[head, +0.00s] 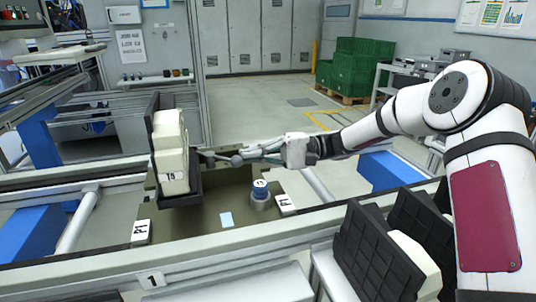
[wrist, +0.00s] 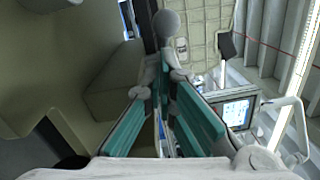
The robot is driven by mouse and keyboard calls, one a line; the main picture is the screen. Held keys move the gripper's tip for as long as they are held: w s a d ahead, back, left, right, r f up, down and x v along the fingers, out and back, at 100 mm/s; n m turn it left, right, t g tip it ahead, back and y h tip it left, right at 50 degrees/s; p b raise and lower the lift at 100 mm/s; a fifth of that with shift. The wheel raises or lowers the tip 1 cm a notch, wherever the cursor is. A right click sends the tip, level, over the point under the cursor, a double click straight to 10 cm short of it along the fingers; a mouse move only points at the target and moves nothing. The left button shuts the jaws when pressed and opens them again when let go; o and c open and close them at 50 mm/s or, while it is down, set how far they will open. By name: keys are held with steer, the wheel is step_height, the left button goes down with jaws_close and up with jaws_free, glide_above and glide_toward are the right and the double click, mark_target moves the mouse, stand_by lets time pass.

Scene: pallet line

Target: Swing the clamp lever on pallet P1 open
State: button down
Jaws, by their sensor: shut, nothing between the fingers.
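Pallet P1 (head: 215,228) is a dull olive plate on the line, with white P1 labels. A dark fixture with stacked cream blocks (head: 171,150) stands upright at its left. The clamp lever, with its grey ball knob (head: 237,160), sticks out to the right from the fixture. My gripper (head: 246,156) is shut and empty, its tips close beside the knob. In the wrist view the knob (wrist: 166,24) shows just beyond the tips of my gripper (wrist: 158,82). I cannot tell whether they touch. The lever's pivot is not clear in either view.
The line's front rail (head: 210,245) runs across the front. Dark fixtures with cream parts (head: 375,250) stand at the front right.

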steer(key=shift+s+a, duration=0.2)
steer(key=shift+a, duration=0.4)
steer(key=shift+s+p, duration=0.55)
steer(key=shift+p, duration=0.4)
steer(key=m+t+p, duration=0.1)
steer(key=s+m+t+p, duration=0.1)
steer(key=t, duration=0.1)
steer(key=m+t+y+p, duration=0.1)
steer(key=t, duration=0.1)
steer(key=shift+s+r, duration=0.2)
steer(key=shift+s, duration=0.05)
steer(key=shift+s+a+f+p, duration=0.1)
steer(key=shift+s+a+p, duration=0.2)
steer(key=shift+s+p, duration=0.45)
steer(key=shift+s+a+f+p, duration=0.1)
steer(key=shift+s+a+p, duration=0.2)
steer(key=shift+s+p, duration=0.4)
steer(key=shift+w, duration=0.1)
